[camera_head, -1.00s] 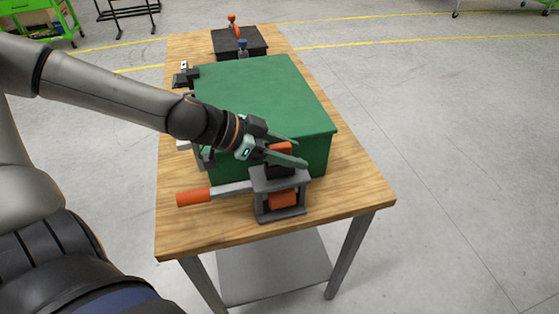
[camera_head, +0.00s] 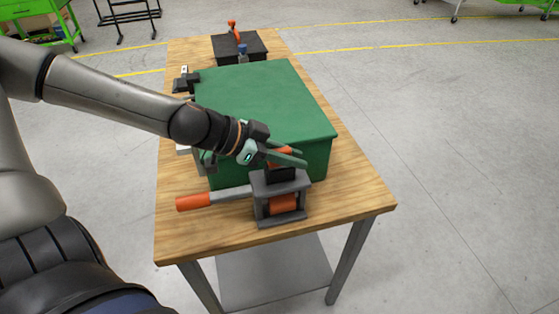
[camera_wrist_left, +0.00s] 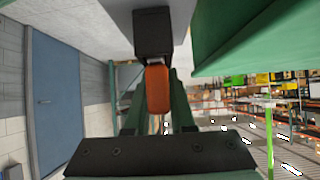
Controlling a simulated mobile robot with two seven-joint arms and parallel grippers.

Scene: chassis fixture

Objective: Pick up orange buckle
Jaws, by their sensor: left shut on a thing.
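The orange buckle (camera_head: 283,152) sits on a black block at the top of a grey clamp fixture (camera_head: 262,205) near the table's front. My left gripper (camera_head: 293,157) reaches in from the left with its green fingers closed around the buckle. In the left wrist view the orange buckle (camera_wrist_left: 158,88) shows between the two fingers, in line with the black block (camera_wrist_left: 154,32). The fingers hide part of the buckle in the head view. My right gripper is not in view.
A green box (camera_head: 262,95) stands right behind the fixture. A lever with an orange handle (camera_head: 193,201) sticks out left of the fixture. A dark block with an orange part (camera_head: 255,45) stands at the table's far end. The wooden table (camera_head: 350,190) is bare at front right.

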